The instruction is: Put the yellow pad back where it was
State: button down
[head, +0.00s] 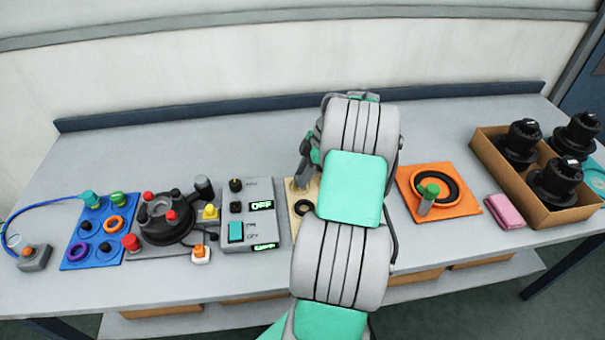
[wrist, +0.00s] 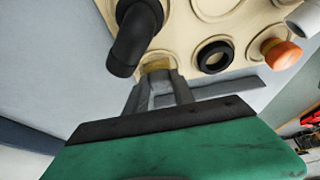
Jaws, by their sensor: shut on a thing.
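My gripper (wrist: 158,78) is shut on a small dull-yellow piece, which looks like the yellow pad (wrist: 157,63), in the wrist view. The pad sits between the fingertips at the edge of the cream board (wrist: 186,38); I cannot tell whether it touches the board. In the head view my gripper (head: 302,178) is low over the left part of the same board (head: 294,217), and my arm hides much of the board and the pad. The board has several round recesses.
A black elbow pipe (wrist: 137,35) stands close left of the fingers, with a black ring (wrist: 213,55) and an orange knob (wrist: 282,53) to the right. A switch box (head: 236,262) is left of the board; an orange plate (head: 462,208) is right.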

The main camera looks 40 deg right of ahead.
jog(key=shift+f, duration=0.15)
jog(key=c, duration=1.1)
grip_release()
jog(key=shift+o, duration=0.2)
jog(key=p+v, duration=0.2)
jog(key=v, duration=1)
jog(key=w+a+r+m+h, duration=0.1)
jog(key=w+a+r+m, duration=0.2)
jog(key=a, duration=0.7)
jog(key=w+a+r+m, duration=0.1)
jog(key=w+a+r, duration=0.25)
jog(key=a, duration=0.65)
jog(key=s+a+f+m+t+h, duration=0.1)
jog(key=s+a+f+m+h, duration=0.1)
jog(key=s+a+m, duration=0.5)
jog(key=s+a, duration=0.6)
jog(key=a, duration=0.3)
jog(key=shift+s+h, duration=0.25)
jog(key=shift+h, duration=0.15)
